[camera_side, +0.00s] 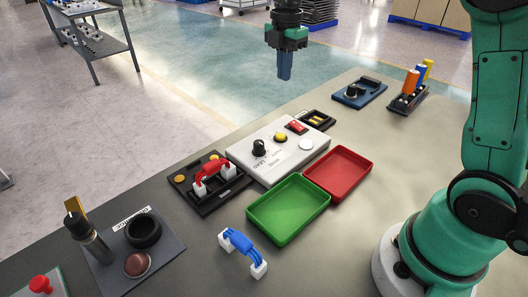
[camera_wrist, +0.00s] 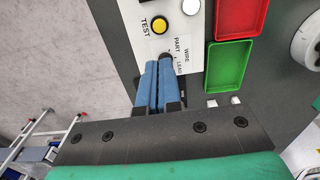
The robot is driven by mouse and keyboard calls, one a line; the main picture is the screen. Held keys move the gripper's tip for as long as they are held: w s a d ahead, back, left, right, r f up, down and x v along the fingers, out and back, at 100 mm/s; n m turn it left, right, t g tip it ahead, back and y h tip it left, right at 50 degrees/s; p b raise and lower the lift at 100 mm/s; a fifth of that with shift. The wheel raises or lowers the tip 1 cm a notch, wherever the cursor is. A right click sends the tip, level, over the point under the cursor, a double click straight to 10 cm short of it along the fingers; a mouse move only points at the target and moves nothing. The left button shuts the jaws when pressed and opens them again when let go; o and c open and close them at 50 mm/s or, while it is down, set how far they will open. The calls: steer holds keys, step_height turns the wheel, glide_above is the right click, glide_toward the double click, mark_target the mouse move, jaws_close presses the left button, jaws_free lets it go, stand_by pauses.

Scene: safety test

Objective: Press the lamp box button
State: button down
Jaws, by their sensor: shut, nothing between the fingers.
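The lamp box is a white panel (camera_side: 272,163) in the middle of the table in the side view. In the wrist view the yellow button (camera_wrist: 160,25) sits beside the word TEST, ahead of my fingertips. My gripper (camera_side: 285,76) is shut and empty, pointing down, well above the table and apart from the box. In the wrist view its blue fingers (camera_wrist: 158,66) lie together and partly cover the knob.
A green tray (camera_side: 277,239) and a red tray (camera_side: 365,170) stand beside the box. A black board with a red cable (camera_side: 211,172) lies at its left. A blue cable (camera_side: 241,241) lies in front.

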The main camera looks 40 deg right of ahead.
mark_target(281, 135)
step_height(281, 135, down, 14)
stand_by(0.7)
steer(key=shift+f, duration=1)
step_height(281, 135, up, 15)
steer(key=shift+f, duration=0.15)
stand_by(0.6)
